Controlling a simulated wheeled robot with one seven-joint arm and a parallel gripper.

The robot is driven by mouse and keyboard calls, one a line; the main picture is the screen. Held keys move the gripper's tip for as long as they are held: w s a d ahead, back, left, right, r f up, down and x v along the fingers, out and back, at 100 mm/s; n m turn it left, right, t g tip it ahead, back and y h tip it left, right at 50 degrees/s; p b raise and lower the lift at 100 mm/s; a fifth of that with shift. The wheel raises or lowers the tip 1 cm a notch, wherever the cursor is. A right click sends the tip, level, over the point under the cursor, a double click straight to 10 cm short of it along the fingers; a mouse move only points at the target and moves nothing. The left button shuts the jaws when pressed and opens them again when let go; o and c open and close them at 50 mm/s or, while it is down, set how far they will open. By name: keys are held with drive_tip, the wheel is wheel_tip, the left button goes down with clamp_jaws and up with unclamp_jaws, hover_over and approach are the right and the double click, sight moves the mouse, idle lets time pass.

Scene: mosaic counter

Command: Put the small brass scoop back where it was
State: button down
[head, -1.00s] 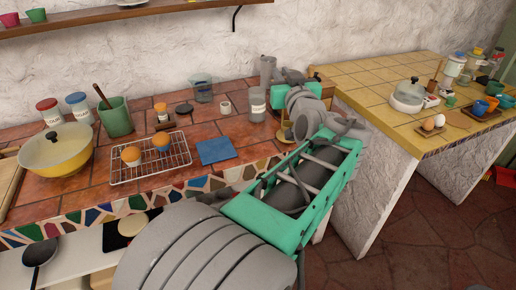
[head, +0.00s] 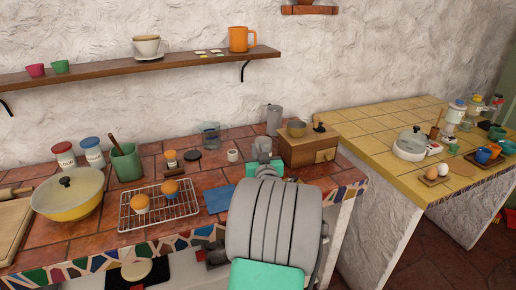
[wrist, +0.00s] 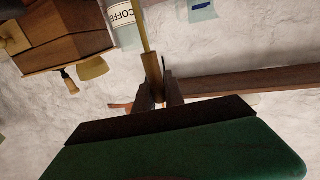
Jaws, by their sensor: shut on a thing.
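In the wrist view, my gripper (wrist: 162,92) is shut on the small brass scoop, whose thin brass handle (wrist: 145,28) runs out of the top edge. The scoop's other end is not in view. A canister marked COFFEE (wrist: 122,25) shows beside the handle; whether they touch I cannot tell. In the head view, my wrist covers the fingers, the scoop and that canister, in front of the counter's back right.
A wooden coffee mill (head: 310,148) stands close right of my wrist, with a grey metal cylinder (head: 274,118) behind. A small white cup (head: 232,155) and blue cloth (head: 219,197) lie left. A wall shelf (head: 150,66) hangs above.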

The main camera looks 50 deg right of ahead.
drive_tip(key=shift+f+b, duration=0.1)
drive_tip(key=shift+b, duration=0.25)
drive_tip(key=c, duration=1.4)
unclamp_jaws()
